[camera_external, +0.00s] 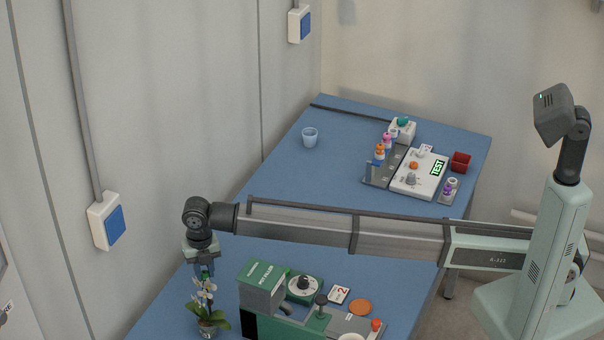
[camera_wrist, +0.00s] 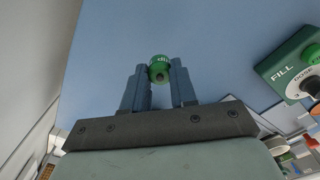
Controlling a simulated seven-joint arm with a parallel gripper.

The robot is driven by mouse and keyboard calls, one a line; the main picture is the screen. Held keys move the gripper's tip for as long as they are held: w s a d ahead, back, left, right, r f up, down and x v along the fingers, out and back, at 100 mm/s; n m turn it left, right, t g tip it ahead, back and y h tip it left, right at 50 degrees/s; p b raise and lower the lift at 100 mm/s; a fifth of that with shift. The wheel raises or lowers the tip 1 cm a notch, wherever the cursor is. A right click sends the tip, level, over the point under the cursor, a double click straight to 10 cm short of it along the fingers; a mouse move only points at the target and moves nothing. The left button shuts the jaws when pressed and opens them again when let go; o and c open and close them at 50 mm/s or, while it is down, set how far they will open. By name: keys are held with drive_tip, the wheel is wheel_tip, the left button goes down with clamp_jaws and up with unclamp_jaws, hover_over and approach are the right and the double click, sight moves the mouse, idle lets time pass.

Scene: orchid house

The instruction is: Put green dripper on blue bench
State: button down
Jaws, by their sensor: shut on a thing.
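The green dripper (camera_wrist: 159,68) is between my gripper's fingertips (camera_wrist: 160,78) in the wrist view, its round green top with white marks facing the camera. My gripper is shut on it. In the external view my gripper (camera_external: 205,267) points down at the lower left, with a bit of green between its fingers. The blue bench (camera_external: 300,178) runs from the back right to the front left. Its bare surface lies behind the dripper in the wrist view (camera_wrist: 215,45). I cannot tell whether the dripper touches the bench.
A white orchid in a clear pot (camera_external: 208,325) overlaps the space just below my gripper. A green filling machine (camera_external: 262,287) stands to its right, with an orange disc (camera_external: 360,307) beyond. A clear cup (camera_external: 310,137) and a white tester (camera_external: 418,176) stand farther back. The bench's middle is clear.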

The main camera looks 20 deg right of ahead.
sight(197, 279)
drive_tip(key=shift+f, duration=1.5)
drive_tip(key=c, duration=0.9)
unclamp_jaws()
drive_tip(key=shift+f, duration=0.1)
wheel_tip(197, 279, up, 12)
